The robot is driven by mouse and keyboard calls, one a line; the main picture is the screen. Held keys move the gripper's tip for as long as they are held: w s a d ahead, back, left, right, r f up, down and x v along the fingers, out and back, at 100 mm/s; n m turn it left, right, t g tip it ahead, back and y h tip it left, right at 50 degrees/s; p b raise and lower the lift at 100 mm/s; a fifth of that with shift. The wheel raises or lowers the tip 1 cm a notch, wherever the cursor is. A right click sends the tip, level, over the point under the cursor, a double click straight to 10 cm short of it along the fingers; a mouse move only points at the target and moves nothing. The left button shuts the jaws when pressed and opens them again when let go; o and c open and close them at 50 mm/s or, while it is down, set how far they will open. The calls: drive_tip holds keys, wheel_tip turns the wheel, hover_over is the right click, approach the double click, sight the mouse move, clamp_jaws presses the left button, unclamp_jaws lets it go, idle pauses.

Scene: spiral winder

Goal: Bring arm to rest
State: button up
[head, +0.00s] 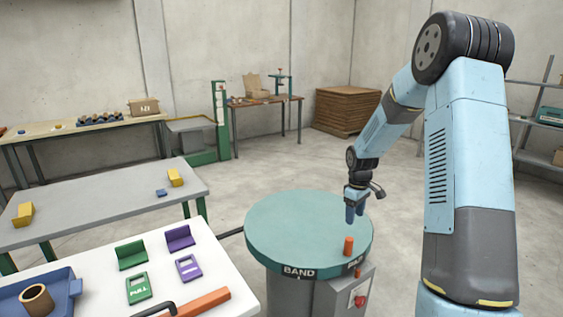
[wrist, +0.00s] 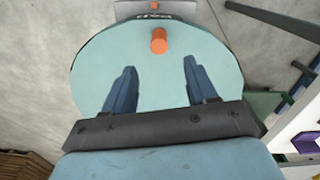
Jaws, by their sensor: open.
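My light blue arm comes down from the right in the head view, bent at the elbow. My gripper (head: 355,207) hangs fingers-down above the right part of the round green turntable (head: 285,225). In the wrist view my gripper (wrist: 157,88) shows two blue fingers spread well apart with nothing between them. An orange peg (head: 348,246) stands on the turntable near its front right edge. In the wrist view the peg (wrist: 159,40) lies beyond the fingertips, apart from them.
A white table (head: 205,246) at the front left holds green and purple parts, a blue tray (head: 60,292) and an orange-handled tool (head: 198,303). A grey table (head: 110,205) with yellow blocks stands behind it. A control box (head: 345,296) sits at the turntable's front. Floor behind the turntable is clear.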

drive_tip(key=s+a+r+m+t+h, duration=0.1)
drive_tip(key=s+a+r+m, duration=0.1)
drive_tip(key=s+r, duration=0.7)
drive_tip(key=s+a+r+m+t, duration=0.25)
drive_tip(key=s+r, duration=0.35)
drive_tip(key=r, duration=0.6)
drive_tip(key=s+a+r+m+t, duration=0.1)
drive_tip(key=s+r, duration=0.2)
drive_tip(key=s, duration=0.7)
drive_tip(key=s+a+r+m+t+y, duration=0.1)
drive_tip(key=s+a+r+m, duration=0.1)
drive_tip(key=s, duration=0.8)
drive_tip(key=shift+v, duration=0.95)
